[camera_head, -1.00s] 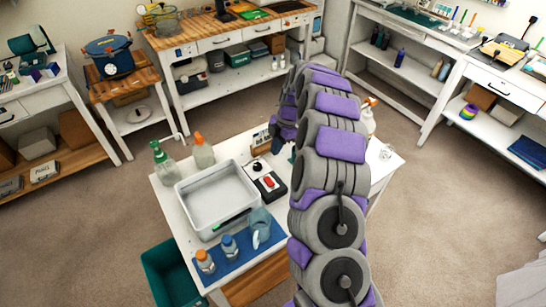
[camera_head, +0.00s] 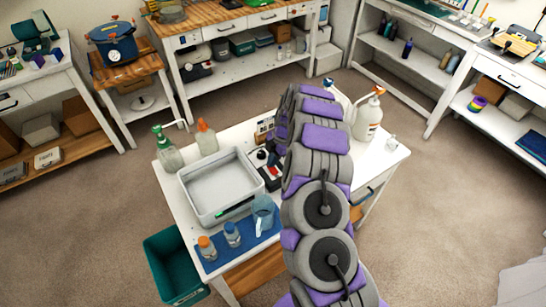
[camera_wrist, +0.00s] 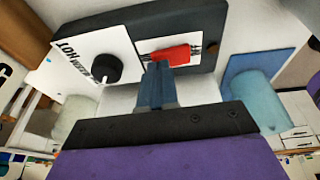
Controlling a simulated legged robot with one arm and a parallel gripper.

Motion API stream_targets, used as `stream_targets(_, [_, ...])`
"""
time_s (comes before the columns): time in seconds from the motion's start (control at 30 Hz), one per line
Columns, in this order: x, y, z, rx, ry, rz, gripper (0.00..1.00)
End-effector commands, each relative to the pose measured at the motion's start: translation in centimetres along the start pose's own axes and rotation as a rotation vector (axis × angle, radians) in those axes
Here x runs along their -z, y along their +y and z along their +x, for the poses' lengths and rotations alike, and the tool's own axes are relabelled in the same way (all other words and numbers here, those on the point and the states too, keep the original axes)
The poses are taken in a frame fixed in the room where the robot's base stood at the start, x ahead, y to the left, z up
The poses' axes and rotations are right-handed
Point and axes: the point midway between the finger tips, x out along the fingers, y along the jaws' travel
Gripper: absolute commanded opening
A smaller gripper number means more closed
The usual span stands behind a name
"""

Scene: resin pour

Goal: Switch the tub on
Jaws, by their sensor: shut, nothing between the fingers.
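A grey tub (camera_head: 222,205) stands on the white table in the head view. Beside it is a black control box (camera_head: 272,181), partly covered by my arm. In the wrist view the box (camera_wrist: 208,22) shows a red rocker switch (camera_wrist: 168,56) on a white plate and a black knob (camera_wrist: 104,68) on a plate marked with WARM and HOT. My gripper (camera_wrist: 157,70) is shut and empty, its blue fingertips right at the edge of the red switch. I cannot tell whether they touch it. In the head view my arm hides the fingertips.
A green-topped bottle (camera_head: 168,155), an orange-capped bottle (camera_head: 206,140) and a white pump bottle (camera_head: 368,118) stand on the table. A blue jug (camera_head: 263,214) and small bottles (camera_head: 232,234) stand on a blue mat (camera_head: 240,254) in front. A teal bin (camera_head: 172,270) is on the floor.

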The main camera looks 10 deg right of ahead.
Motion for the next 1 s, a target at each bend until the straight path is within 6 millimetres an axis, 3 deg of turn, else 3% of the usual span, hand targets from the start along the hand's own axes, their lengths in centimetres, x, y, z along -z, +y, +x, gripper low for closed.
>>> stream_targets(0.5, [-0.55,0.44,0.85,0.091,-0.004,0.028,0.0])
stream_targets(1.0, [-0.31,-0.31,0.43,0.088,-0.001,0.029,0.0])
